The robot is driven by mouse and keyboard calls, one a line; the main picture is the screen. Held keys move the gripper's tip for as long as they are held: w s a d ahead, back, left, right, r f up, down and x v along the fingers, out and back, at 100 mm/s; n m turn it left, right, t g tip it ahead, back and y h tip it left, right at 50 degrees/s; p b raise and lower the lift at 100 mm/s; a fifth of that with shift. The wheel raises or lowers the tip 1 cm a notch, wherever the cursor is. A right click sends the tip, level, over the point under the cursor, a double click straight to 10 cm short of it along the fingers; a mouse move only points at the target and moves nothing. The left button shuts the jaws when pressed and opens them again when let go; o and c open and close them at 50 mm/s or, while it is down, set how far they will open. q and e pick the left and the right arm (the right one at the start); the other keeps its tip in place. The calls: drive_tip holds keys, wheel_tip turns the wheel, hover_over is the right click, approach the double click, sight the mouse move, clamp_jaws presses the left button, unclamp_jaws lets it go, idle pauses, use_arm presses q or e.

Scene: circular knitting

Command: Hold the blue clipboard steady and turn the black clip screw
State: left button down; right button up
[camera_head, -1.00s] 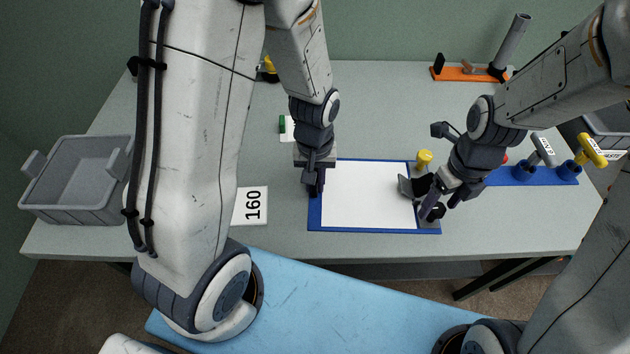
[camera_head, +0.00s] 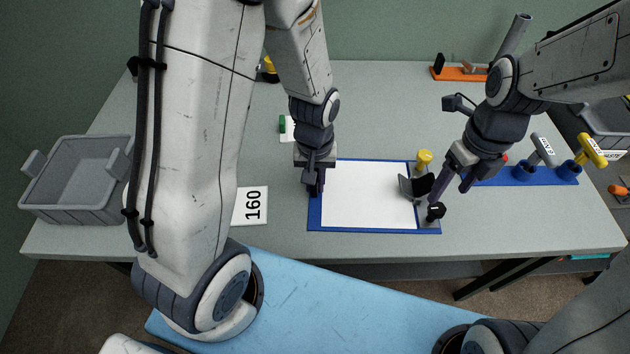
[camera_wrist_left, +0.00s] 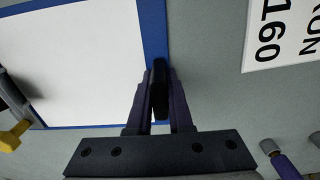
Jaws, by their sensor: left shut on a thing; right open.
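The blue clipboard (camera_head: 345,231) lies on the table with a white sheet (camera_head: 366,195) on it. The black clip screw (camera_head: 436,211) stands at the clipboard's right end, in front of a grey clip plate (camera_head: 413,188). A yellow knob (camera_head: 424,158) stands behind it. My right gripper (camera_head: 449,191) is open, just above and to the right of the black screw, and holds nothing.
A blue rack (camera_head: 545,177) with grey and yellow T-handled tools stands to the right. An orange-based fixture (camera_head: 460,74) is at the back. A white 160 card (camera_head: 250,206) and a grey bin (camera_head: 75,180) are to the left. The table behind the clipboard is mostly clear.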

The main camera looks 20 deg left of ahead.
use_arm(q)
drive_tip(key=shift+f, duration=0.1)
drive_tip(key=c, duration=1.1)
unclamp_jaws()
drive_tip(key=shift+o, duration=0.2)
drive_tip(key=shift+r+p, duration=0.85)
use_arm(e)
drive_tip(key=shift+r, duration=0.8)
use_arm(q)
drive_tip(key=o, duration=0.6)
drive_tip(key=shift+c, duration=0.2)
